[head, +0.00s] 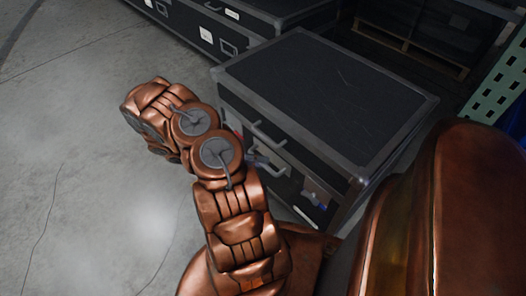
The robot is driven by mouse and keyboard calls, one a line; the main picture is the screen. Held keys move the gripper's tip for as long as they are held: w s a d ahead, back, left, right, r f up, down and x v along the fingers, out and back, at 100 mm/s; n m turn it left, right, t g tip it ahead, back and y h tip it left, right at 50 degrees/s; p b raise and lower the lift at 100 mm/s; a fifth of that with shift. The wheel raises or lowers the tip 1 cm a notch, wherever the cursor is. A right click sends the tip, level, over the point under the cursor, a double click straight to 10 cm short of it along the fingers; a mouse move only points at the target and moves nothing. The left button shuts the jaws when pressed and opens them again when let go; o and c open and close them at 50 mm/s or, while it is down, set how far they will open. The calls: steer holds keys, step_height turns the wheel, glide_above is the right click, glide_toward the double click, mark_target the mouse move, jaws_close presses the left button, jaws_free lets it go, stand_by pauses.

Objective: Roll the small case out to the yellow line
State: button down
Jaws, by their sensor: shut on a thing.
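A black case (325,90) with grey metal edges and a flat dark top stands right of my arm. It looks like the small case, but I cannot be sure. Grey bar handles (268,136) show on its front side, partly behind my arm. Its wheels, if any, do not show. My copper arm rises from the bottom middle and bends to the left in front of the case. My gripper is not visible; it is out of frame or hidden behind the arm. No yellow line shows in this view.
Larger dark cases (245,22) with metal trim stand along the back. A dark pallet-like stand (415,42) is at the back right. A green perforated upright (494,88) is at the right edge. Bare grey concrete floor (75,150) lies open at the left.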

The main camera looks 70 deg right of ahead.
steer(key=shift+w+a, duration=0.1)
steer(key=shift+a, duration=0.25)
steer(key=c, duration=1.1)
jaws_free()
steer(key=shift+c, duration=0.2)
steer(key=shift+w, duration=0.15)
steer(key=v, duration=1.1)
steer(key=shift+w, duration=0.35)
steer(key=shift+r, duration=0.15)
